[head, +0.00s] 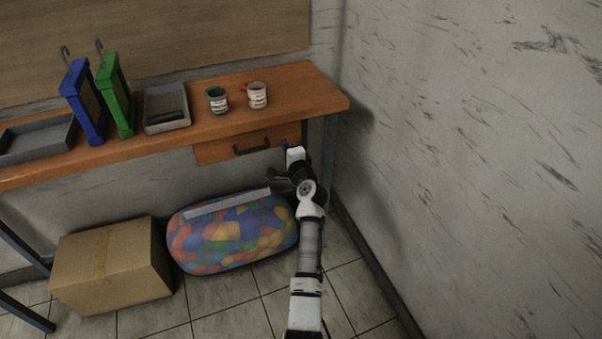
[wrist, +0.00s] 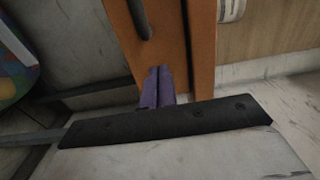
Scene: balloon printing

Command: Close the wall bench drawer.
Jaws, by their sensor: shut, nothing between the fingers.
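The wall bench drawer (head: 220,151) is an orange-brown wooden front with a dark bar handle (head: 252,147), under the right part of the bench top (head: 300,95). It looks almost flush with the bench edge; I cannot tell whether a small gap is left. My gripper (head: 285,146) is at the right end of the drawer front, right of the handle. In the wrist view its purple fingertips (wrist: 158,84) are together and empty, against or very near the drawer front (wrist: 165,35). The handle (wrist: 140,20) shows above them there. Contact is not clear.
A colourful bundle (head: 230,232) and a cardboard box (head: 110,267) lie below. A wall (head: 470,150) rises at right.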

